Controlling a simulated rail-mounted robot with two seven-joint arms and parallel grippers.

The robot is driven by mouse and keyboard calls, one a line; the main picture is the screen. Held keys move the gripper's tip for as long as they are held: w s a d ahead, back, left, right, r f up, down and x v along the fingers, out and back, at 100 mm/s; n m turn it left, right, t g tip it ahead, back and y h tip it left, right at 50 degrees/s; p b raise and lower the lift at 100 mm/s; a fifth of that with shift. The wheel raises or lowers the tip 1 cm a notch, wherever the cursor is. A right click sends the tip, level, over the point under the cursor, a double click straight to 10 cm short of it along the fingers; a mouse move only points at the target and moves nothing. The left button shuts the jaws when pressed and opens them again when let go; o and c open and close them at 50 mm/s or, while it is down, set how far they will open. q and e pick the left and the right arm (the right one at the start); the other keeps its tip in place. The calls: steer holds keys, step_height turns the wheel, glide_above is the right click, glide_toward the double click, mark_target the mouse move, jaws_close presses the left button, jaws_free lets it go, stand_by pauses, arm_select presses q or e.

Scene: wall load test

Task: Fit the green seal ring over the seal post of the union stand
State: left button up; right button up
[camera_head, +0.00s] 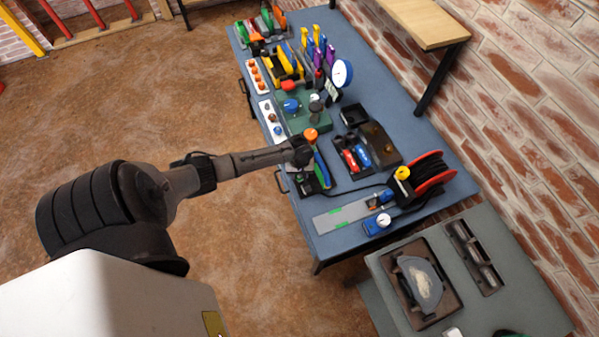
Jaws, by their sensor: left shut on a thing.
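My left arm comes in from the left, and its gripper (302,152) is over the near left edge of the blue workbench (352,205). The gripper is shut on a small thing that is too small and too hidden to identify. An orange round part (310,134) shows right beside the fingertips; I cannot tell whether they touch. A dark green base (317,122) with a blue knob (291,105) and grey fittings stands just beyond the gripper. I cannot make out the green seal ring or tell which fitting is the seal post. My right gripper is not in view.
A black tray with red and blue pieces (350,160) lies right of the gripper. A red-rimmed reel (430,175) stands at the bench's right side. A second grey table (520,270) is at lower right. Brick wall bounds the right; open floor lies left.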

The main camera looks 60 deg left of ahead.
arm_select(q)
steer(key=o, duration=1.3)
steer(key=shift+r, duration=0.2)
step_height(320, 180, up, 4)
steer(key=p, duration=0.4)
steer(key=shift+f+p, duration=0.15)
steer(key=shift+p, duration=0.2)
steer(key=shift+r+p, duration=2)
steer(key=shift+p, duration=0.4)
